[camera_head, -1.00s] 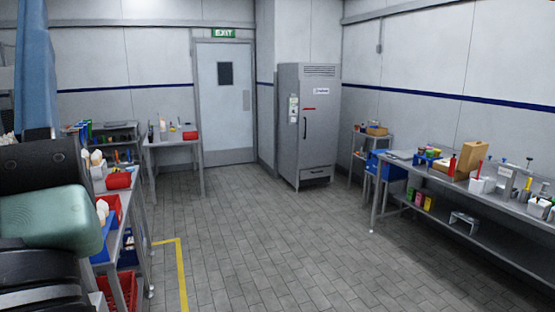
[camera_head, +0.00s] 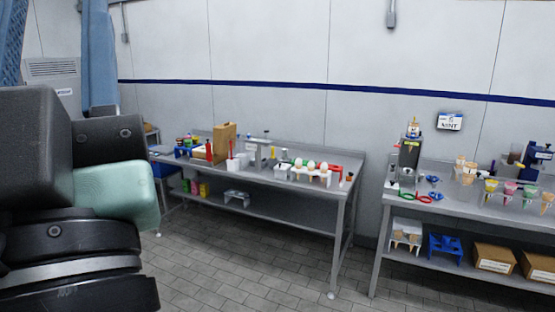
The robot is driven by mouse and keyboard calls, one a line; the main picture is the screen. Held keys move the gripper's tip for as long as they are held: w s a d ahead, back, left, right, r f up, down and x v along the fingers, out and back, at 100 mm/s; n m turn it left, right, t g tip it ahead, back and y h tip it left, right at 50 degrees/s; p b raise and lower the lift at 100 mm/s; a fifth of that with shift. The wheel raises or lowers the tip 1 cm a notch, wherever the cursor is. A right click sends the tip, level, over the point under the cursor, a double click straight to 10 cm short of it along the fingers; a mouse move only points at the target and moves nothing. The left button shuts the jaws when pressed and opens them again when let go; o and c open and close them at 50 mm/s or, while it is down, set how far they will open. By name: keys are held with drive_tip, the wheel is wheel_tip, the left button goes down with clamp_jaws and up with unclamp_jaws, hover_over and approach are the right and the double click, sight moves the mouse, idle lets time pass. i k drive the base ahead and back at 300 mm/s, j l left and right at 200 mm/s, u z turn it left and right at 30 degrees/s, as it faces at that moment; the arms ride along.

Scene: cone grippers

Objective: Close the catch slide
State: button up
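I cannot make out a catch slide for certain in this view. A dark upright device (camera_head: 409,158) with a yellowish top stands at the left end of the right steel table (camera_head: 455,208). A blue device (camera_head: 537,158) stands at that table's far right. Whether either carries the slide is too small to tell. My arm's dark and green links fill the left side. My gripper is not in view.
Tiled floor (camera_head: 240,270) lies open in front.

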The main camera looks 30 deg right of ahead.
sight(408, 175)
drive_tip(key=i+l+z, duration=0.2)
drive_tip(key=z, duration=0.2)
drive_tip(key=i+l+z, duration=0.25)
drive_tip(key=z, duration=0.15)
drive_tip(key=i+l+z, duration=0.15)
drive_tip(key=i+z, duration=0.25)
drive_tip(key=i+l+z, duration=0.1)
drive_tip(key=z, duration=0.25)
drive_tip(key=i+z, duration=0.1)
drive_tip(key=i, duration=0.55)
drive_tip(key=i+j, duration=0.15)
drive_tip(key=i, duration=0.5)
drive_tip(key=z, duration=0.05)
